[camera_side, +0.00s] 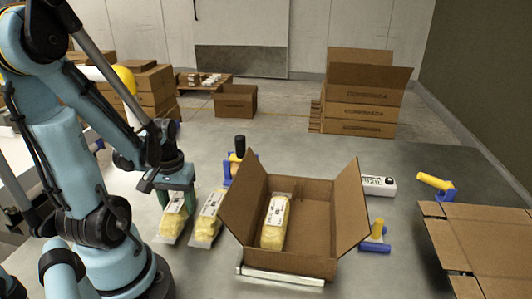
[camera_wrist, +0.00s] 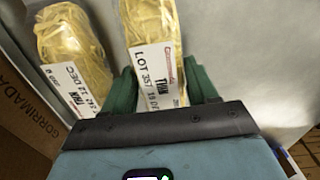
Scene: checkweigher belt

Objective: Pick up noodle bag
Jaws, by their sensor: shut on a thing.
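In the side view my gripper (camera_side: 177,193) points down at the left noodle bag (camera_side: 174,215), a clear bag of yellow noodles with a white label. In the wrist view my green fingers (camera_wrist: 163,92) are on both sides of this noodle bag (camera_wrist: 150,22), shut on its labelled end. The label reads "LOT 357" and "THIN". The bag's lower end is hidden behind my gripper. I cannot tell whether the bag is clear of the table. A second noodle bag (camera_side: 207,219) lies just to its right; in the wrist view it is at the left (camera_wrist: 72,45).
An open cardboard box (camera_side: 325,212) right of the bags holds another noodle bag (camera_side: 275,222). A flat carton (camera_side: 485,245) is at the right. Boxes are stacked behind (camera_side: 362,108).

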